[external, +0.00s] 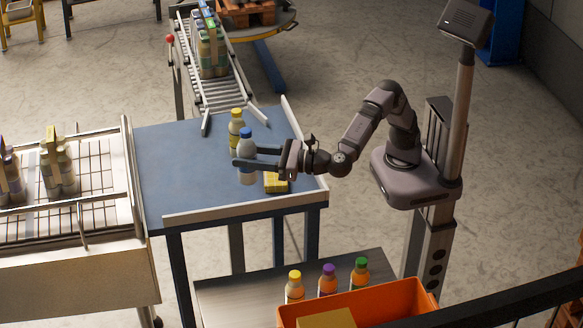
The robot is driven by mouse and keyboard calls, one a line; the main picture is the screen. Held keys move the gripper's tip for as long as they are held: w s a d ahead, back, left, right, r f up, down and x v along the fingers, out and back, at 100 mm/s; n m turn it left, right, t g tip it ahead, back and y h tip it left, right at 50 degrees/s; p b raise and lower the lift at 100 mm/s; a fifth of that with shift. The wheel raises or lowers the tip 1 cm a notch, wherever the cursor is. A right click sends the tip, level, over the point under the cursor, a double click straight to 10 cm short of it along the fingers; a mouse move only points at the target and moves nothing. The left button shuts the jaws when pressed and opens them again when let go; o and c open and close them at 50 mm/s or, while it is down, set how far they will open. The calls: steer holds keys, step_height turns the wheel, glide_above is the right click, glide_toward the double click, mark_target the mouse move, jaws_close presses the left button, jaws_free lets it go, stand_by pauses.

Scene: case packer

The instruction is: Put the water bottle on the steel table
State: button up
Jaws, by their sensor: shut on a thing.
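The water bottle (247,177), with a blue cap and a pale body, stands upright near the right part of the blue-topped table. My gripper (246,161) reaches in from the right, its fingers level and shut on the bottle's upper body. Part of the bottle is hidden behind the near finger. I cannot tell whether its base touches the blue top. A grey metal-looking surface (235,300), which seems to be the steel table, lies lower down in front of the blue-topped table.
A yellow-capped bottle (235,128) stands just behind the water bottle. A yellow block (275,183) lies close at its right. Raised rails (245,207) edge the blue top (185,170). Three juice bottles (327,281) and an orange crate (400,300) occupy the grey surface's right side; its left is clear.

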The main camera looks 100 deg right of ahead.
steer(key=s+a+f+n+t+y+b, duration=0.1)
steer(key=s+a+f+n+y+b, duration=0.35)
steer(key=s+a, duration=0.95)
steer(key=s+a+f+n+t+y+b, duration=0.15)
steer(key=s+a+f+y, duration=0.5)
steer(key=s+a, duration=0.8)
steer(key=s+d+f+g+h+b, duration=0.1)
steer(key=s+f+b, duration=0.3)
steer(key=f, duration=0.5)
steer(key=s+d, duration=0.1)
steer(key=s, duration=0.1)
steer(key=shift+s+d, duration=0.25)
steer(key=shift+s, duration=0.05)
steer(key=shift+f+p, duration=0.45)
steer(key=shift+f, duration=4.5)
steer(key=shift+f, duration=0.15)
steer(key=o, duration=1.3)
steer(key=shift+c, duration=0.2)
